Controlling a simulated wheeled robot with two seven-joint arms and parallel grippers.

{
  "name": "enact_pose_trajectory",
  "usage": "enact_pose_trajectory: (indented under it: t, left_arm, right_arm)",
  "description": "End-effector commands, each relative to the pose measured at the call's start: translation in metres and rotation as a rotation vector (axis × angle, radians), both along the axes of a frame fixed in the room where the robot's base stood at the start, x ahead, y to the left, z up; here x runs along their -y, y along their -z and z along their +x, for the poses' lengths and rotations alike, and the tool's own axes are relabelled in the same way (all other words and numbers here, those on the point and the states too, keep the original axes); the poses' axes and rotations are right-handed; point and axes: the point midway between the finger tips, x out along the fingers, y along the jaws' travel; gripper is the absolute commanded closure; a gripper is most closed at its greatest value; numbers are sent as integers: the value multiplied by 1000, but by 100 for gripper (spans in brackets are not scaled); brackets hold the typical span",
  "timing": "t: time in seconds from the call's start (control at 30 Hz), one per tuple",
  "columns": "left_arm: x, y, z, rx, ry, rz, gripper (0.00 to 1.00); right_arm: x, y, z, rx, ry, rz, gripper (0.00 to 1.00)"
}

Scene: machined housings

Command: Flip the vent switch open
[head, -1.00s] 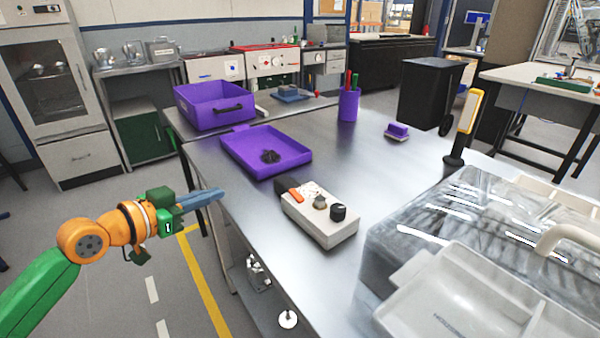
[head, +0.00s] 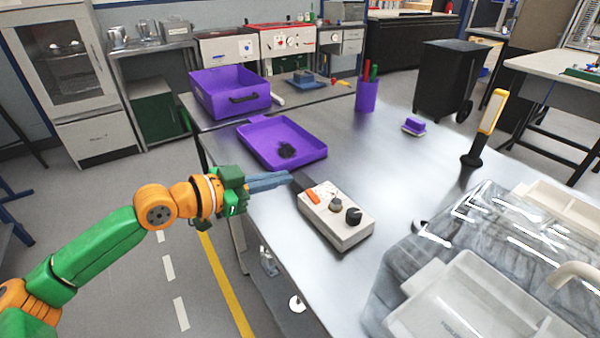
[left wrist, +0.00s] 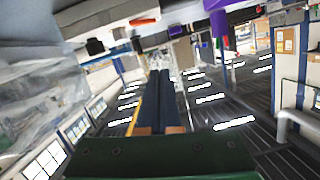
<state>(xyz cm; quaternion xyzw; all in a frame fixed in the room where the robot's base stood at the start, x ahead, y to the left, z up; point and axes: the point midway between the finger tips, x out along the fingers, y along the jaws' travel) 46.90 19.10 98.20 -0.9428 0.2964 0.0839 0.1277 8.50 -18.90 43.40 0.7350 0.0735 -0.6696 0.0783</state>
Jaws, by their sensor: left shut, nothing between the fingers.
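A pale grey control box (head: 337,222) lies on the metal table, with an orange switch (head: 313,196), a grey knob (head: 336,204) and a black knob (head: 354,215) on top. A dark piece (head: 301,181) sits at its far left end. I cannot tell which part is the vent switch or how it is set. My left gripper (head: 288,177) is shut and empty, its blue fingers pointing at that dark end. I cannot tell whether they touch it. The left wrist view shows the box (left wrist: 105,14) at the top left, beyond the shut fingers (left wrist: 160,74).
A purple tray (head: 258,150) with a dark part (head: 287,150) lies behind the gripper, with a purple bin (head: 229,95) beyond. A clear-covered case (head: 440,270) fills the front right. A yellow-headed stand (head: 485,125) rises at the right. The table's middle is clear.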

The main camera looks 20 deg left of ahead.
Motion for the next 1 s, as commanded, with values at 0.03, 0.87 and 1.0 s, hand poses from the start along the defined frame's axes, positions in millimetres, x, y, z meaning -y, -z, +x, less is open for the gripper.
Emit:
enact_pose_trajectory:
  t: [0.03, 0.87, 1.0]
  left_arm:
    - [9, -7, 8, 5, 8, -8, 100]
    - [27, 55, 51, -2, 4, 2, 100]
    - [27, 66, 52, -28, 3, -33, 100]
  right_arm:
    - [0, -11, 0, 0, 0, 0, 50]
    - [0, -13, 0, 0, 0, 0, 50]
    - [0, 2, 0, 0, 0, 0, 50]
